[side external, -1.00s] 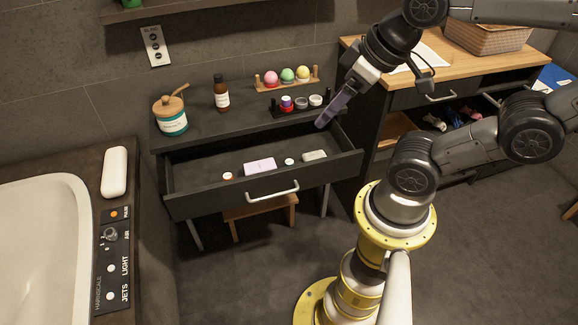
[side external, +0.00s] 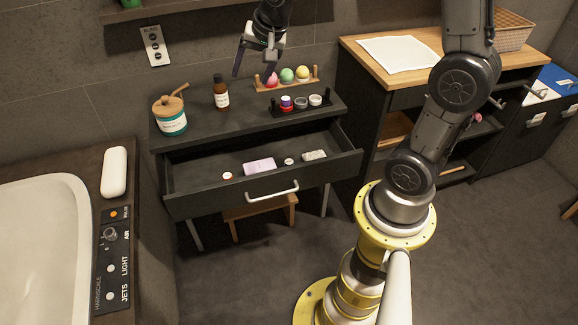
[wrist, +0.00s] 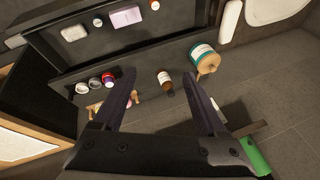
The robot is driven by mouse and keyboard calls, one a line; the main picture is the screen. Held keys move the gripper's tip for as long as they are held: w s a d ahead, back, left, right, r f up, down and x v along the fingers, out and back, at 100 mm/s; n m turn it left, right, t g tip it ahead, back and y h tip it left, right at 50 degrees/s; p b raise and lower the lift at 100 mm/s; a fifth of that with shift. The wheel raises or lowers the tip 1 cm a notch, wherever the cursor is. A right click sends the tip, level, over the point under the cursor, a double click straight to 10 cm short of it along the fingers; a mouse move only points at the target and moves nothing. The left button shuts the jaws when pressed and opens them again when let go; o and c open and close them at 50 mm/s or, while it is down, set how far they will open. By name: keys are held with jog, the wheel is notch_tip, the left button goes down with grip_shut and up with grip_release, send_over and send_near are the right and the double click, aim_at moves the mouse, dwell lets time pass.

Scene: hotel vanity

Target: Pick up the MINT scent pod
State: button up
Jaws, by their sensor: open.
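No label reading MINT is legible, so I cannot tell which item is the mint pod. A black rack (side external: 297,112) on the vanity top holds small round pods: a red-and-purple one (side external: 286,102), a grey one (side external: 301,102) and a white one (side external: 316,100). These also show at the left of the wrist view. Two small round pieces lie in the open drawer, a red-and-white one (side external: 227,176) and a white one (side external: 289,161). My gripper (side external: 252,72) is open and empty above the back of the vanity, left of the rack. Its fingers frame a bottle in the wrist view (wrist: 161,72).
A wooden rack (side external: 287,87) holds pink, green and yellow balls close to my gripper. A brown bottle (side external: 221,92) and a lidded teal jar (side external: 172,120) stand left. The pulled-out drawer (side external: 200,205) also holds a lilac box (side external: 259,166). A shelf (side external: 180,12) hangs above.

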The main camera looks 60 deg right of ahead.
jog(key=w+d+f+m+g, duration=0.1)
jog(key=d+f+m, duration=0.1)
jog(key=d+f, duration=0.35)
jog(key=w+d+f+m+g, duration=0.1)
jog(key=w+d+f, duration=0.1)
jog(key=f, duration=0.6)
jog(key=m+g+y, duration=0.1)
jog(key=m+g, duration=0.1)
jog(key=g, duration=0.1)
send_over(289, 162)
notch_tip(289, 162, down, 14)
notch_tip(289, 162, down, 7)
jog(key=shift+a+f, duration=0.1)
jog(key=shift+d+f, duration=0.2)
jog(key=shift+f, duration=2.8)
grip_shut()
